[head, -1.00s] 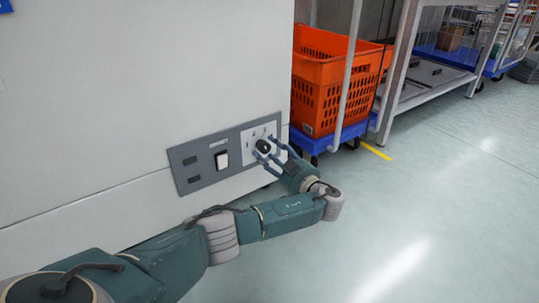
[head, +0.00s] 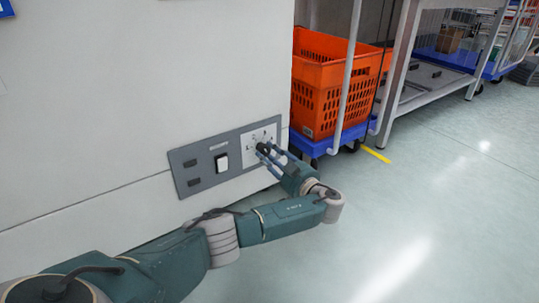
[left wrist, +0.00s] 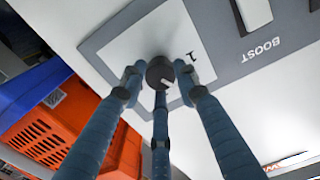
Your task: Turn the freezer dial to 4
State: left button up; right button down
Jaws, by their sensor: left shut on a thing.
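The freezer dial (head: 261,147) is a small dark round knob on a white square plate at the right end of a grey control panel (head: 200,188). My left gripper (head: 265,152) is at the dial with its fingers shut on it. In the left wrist view, the dark dial (left wrist: 160,70) shows a pale mark and sits between three blue-grey fingers (left wrist: 160,85). A digit 1 is printed on the white plate close to the dial. The other digits are hidden or too small to read. My right gripper is not in view.
A white switch (head: 221,162) sits left of the dial, with BOOST lettering in the left wrist view (left wrist: 262,50). The panel is on a large white cabinet (head: 130,90). An orange crate (head: 320,100) on a blue dolly stands right of it. The floor (head: 430,210) at right is clear.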

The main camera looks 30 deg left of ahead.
pick_arm(q)
jog(key=shift+f+m, duration=0.2)
jog(key=shift+m, duration=0.1)
jog(key=m+p, duration=0.2)
jog(key=m, duration=0.1)
jog(key=shift+s+p, duration=0.15)
jog(key=shift+p, duration=0.2)
jog(key=m+p, duration=0.2)
jog(key=m, duration=0.3)
jog(key=shift+p, duration=0.3)
jog(key=m+p, duration=0.2)
jog(key=m, duration=0.3)
jog(key=shift+s+m, duration=0.15)
jog(key=shift+m, duration=0.25)
jog(key=m+p, duration=0.1)
jog(key=m, duration=0.4)
jog(key=shift+a, duration=0.1)
jog(key=shift+m, duration=0.3)
jog(key=o, duration=1.2)
jog(key=shift+a, duration=0.1)
jog(key=shift+c, duration=0.2)
jog(key=shift+r, duration=0.1)
